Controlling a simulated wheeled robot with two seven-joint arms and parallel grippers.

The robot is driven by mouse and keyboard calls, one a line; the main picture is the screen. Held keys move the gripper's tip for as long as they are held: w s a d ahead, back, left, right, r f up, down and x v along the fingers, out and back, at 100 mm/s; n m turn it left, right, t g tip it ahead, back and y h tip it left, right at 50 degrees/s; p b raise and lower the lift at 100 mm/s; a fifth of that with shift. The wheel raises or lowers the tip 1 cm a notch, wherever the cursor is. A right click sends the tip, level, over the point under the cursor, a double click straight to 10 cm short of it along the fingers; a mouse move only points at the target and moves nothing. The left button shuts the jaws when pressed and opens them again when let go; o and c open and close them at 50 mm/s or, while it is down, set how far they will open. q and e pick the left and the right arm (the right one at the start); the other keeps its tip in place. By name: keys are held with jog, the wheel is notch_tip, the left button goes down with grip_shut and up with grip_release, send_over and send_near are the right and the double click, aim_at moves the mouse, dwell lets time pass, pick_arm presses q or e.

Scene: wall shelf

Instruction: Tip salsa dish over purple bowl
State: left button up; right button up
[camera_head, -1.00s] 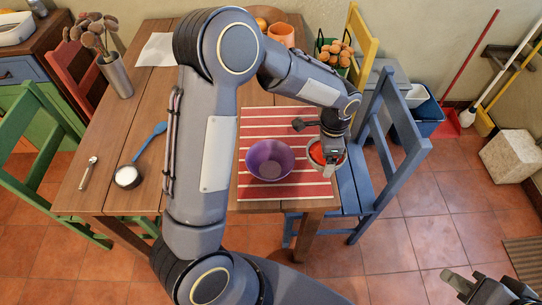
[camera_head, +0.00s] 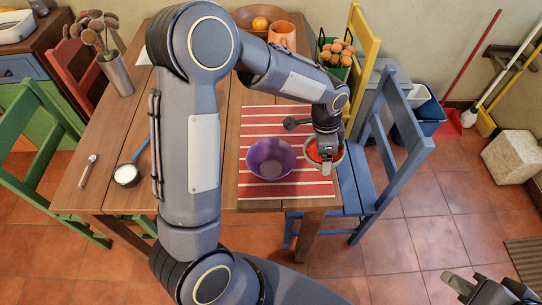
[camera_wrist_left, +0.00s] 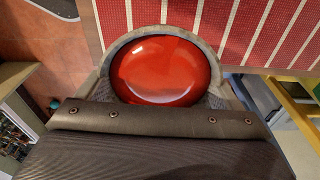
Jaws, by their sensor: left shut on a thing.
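The purple bowl (camera_head: 270,159) stands upright and looks empty on the red-and-white striped mat (camera_head: 272,124). The salsa dish (camera_head: 338,153), a round grey-rimmed dish with red salsa, is just right of the bowl at the mat's right edge. My left gripper (camera_head: 326,158) is shut on the dish from the near right side and partly covers it. In the left wrist view the dish (camera_wrist_left: 160,70) shows its smooth red salsa, with its near rim hidden by the gripper body. I cannot tell any tilt. My right gripper (camera_head: 490,286) is empty and looks open, low at the right, away from the table.
A blue chair (camera_head: 372,160) stands close against the table's right side. My left arm crosses the table's middle.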

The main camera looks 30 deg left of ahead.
aim_at(311, 143)
pick_arm(q)
jog(key=shift+s+a+r+t+h+b, duration=0.25)
jog(key=shift+a+r+t+h+b, duration=0.1)
jog(key=shift+a+h+b, duration=0.2)
jog(key=shift+s+a+r+t+h+b, duration=0.25)
jog(key=shift+a+r+t+h+b, duration=0.1)
jog(key=shift+a+h+b, duration=0.2)
dwell(2.8)
jog(key=shift+s+a+r+t+h+b, duration=0.2)
jog(key=shift+a+r+h, duration=0.15)
jog(key=shift+r, duration=0.1)
jog(key=shift+s+a+r+t+h+b, duration=0.15)
jog(key=shift+s+a+r+t+h, duration=0.05)
jog(key=shift+r+h, duration=0.2)
dwell(1.8)
